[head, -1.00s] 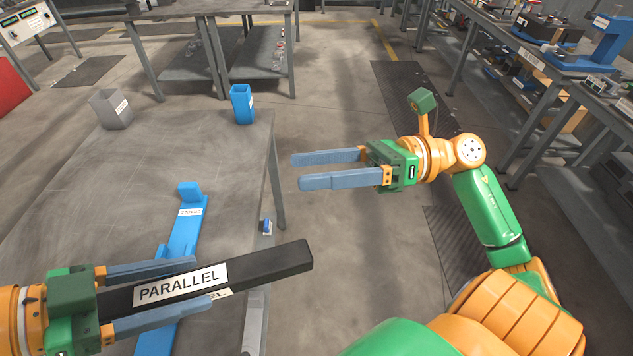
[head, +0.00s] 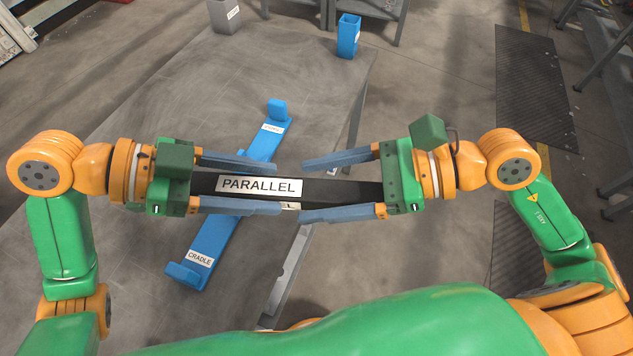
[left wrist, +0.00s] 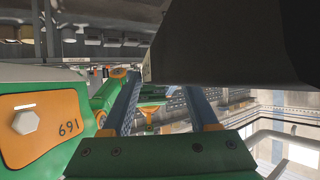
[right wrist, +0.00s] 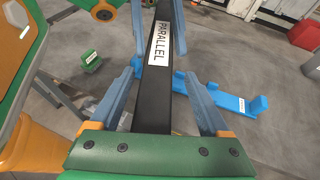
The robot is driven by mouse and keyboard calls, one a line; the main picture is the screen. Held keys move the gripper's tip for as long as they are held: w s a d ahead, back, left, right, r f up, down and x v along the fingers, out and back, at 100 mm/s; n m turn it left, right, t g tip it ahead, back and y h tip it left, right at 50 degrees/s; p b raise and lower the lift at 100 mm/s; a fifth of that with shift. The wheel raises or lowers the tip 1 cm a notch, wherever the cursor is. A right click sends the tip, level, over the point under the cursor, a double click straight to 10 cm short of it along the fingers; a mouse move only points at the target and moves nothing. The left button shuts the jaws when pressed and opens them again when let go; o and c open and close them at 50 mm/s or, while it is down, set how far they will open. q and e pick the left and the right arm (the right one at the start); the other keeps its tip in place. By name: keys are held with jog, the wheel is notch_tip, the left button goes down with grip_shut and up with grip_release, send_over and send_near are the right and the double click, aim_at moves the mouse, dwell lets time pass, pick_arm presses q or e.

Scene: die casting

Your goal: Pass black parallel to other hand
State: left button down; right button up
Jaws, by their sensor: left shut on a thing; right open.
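The black parallel (head: 340,192) is a long dark bar with a white PARALLEL label, held level above the table. My left gripper (head: 278,187) is shut on its left part. My right gripper (head: 303,190) is open, with its two blue fingers on either side of the bar's right part and the bar's right end close to the palm. In the right wrist view the bar (right wrist: 154,100) runs between the open fingers, with gaps on both sides. In the left wrist view a large dark shape, seemingly the bar (left wrist: 215,45), fills the top.
A blue cradle (head: 205,238) lies on the grey table (head: 120,255) below the bar. A blue bin (head: 348,38) and a grey bin (head: 224,16) stand at the table's far side. Open floor lies right of the table.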

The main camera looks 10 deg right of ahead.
jog(key=shift+a+f, duration=0.1)
jog(key=shift+a, duration=0.3)
pick_arm(q)
jog(key=shift+d, duration=0.1)
pick_arm(e)
grip_shut()
pick_arm(q)
jog(key=shift+c, duration=0.6)
grip_release()
jog(key=v, duration=1.2)
